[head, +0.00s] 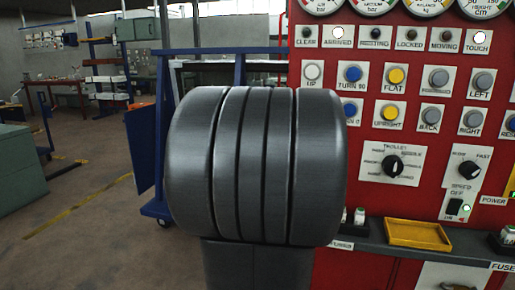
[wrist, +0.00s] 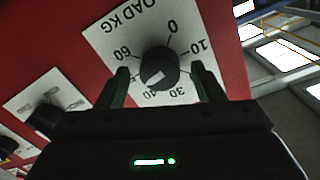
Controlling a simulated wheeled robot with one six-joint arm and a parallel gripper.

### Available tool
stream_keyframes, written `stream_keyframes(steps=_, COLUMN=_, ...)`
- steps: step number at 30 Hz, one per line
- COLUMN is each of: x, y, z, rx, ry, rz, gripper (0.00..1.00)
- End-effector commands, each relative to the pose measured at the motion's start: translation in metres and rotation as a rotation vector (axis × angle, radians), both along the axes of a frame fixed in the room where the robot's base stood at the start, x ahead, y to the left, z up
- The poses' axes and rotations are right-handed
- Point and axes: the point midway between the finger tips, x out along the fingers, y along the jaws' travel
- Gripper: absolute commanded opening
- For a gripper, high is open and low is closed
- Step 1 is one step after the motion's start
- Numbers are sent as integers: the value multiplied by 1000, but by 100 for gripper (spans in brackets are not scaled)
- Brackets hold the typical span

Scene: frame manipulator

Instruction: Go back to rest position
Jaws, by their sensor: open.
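In the wrist view my gripper (wrist: 160,72) is open. Its two dark fingers stand on either side of a black knob (wrist: 160,62) on a white LOAD KG dial plate (wrist: 108,38), which appears upside down. The white mark on the knob points roughly toward 40. I cannot tell whether either finger touches the knob. In the head view my gripper is not seen; a large dark grey ribbed part of my own arm fills the middle and hides part of the panel.
A red control panel (head: 440,180) with buttons, knobs and gauges stands at the right. A yellow tray (head: 417,234) sits on its ledge. A blue frame (head: 163,110) stands behind my arm. A green cabinet (head: 18,168) is at the left, with open floor (head: 95,235) between.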

Motion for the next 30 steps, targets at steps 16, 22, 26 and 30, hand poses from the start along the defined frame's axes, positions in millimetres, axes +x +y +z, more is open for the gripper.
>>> stream_keyframes(steps=16, x=0, y=1, z=1, rx=-447, ry=129, rz=1, gripper=62)
stream_keyframes(steps=22, x=0, y=1, z=-1, rx=-475, ry=137, rz=1, gripper=62)
stream_keyframes(steps=26, x=0, y=1, z=-1, rx=-475, ry=137, rz=1, gripper=62)
stream_keyframes(steps=30, x=0, y=1, z=-1, rx=-474, ry=137, rz=2, gripper=62)
